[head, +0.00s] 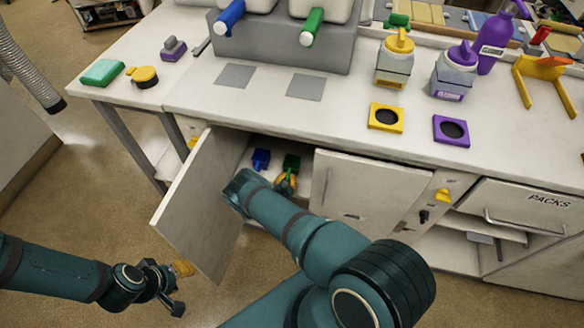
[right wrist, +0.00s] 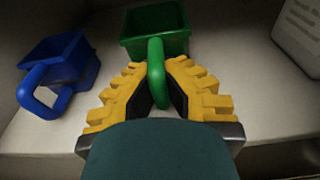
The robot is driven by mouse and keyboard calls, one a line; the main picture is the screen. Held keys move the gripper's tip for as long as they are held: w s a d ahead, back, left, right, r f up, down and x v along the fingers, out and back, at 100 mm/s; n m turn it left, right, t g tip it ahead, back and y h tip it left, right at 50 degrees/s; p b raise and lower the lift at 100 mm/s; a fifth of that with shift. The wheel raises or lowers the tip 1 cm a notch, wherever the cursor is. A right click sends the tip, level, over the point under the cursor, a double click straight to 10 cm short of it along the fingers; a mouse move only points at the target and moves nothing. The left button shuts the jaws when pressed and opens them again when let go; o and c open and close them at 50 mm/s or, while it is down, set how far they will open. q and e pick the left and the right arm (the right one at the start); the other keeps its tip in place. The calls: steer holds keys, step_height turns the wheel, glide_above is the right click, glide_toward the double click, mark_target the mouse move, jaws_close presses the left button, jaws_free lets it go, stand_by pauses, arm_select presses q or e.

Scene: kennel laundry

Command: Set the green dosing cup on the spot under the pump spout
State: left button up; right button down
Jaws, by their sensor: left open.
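The green dosing cup (right wrist: 155,30) stands upright inside the open cabinet, its handle toward me; it also shows in the head view (head: 292,161). My right gripper (right wrist: 157,78) has its yellow fingers close on both sides of the handle and looks shut on it; in the head view my own arm partly hides it (head: 286,181). My left gripper (head: 176,287) is open and empty, low over the floor at the left. A green spout (head: 312,27) and a blue spout (head: 230,17) stick out above the counter. Grey square spots lie below the green spout (head: 305,86) and the blue spout (head: 236,75).
A blue cup (right wrist: 58,75) stands left of the green one. The open cabinet door (head: 200,205) is left of my right arm; a closed door (head: 368,195) is at its right. Yellow (head: 372,116) and purple (head: 438,130) pads lie on the counter (head: 200,98).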

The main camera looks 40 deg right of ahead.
steer(key=shift+r, duration=0.3)
steer(key=shift+r+p, duration=2)
steer(key=shift+r, duration=0.35)
steer(key=shift+r+g+y+p, duration=0.1)
steer(key=shift+g+y+p, duration=0.2)
steer(key=shift+p, duration=0.3)
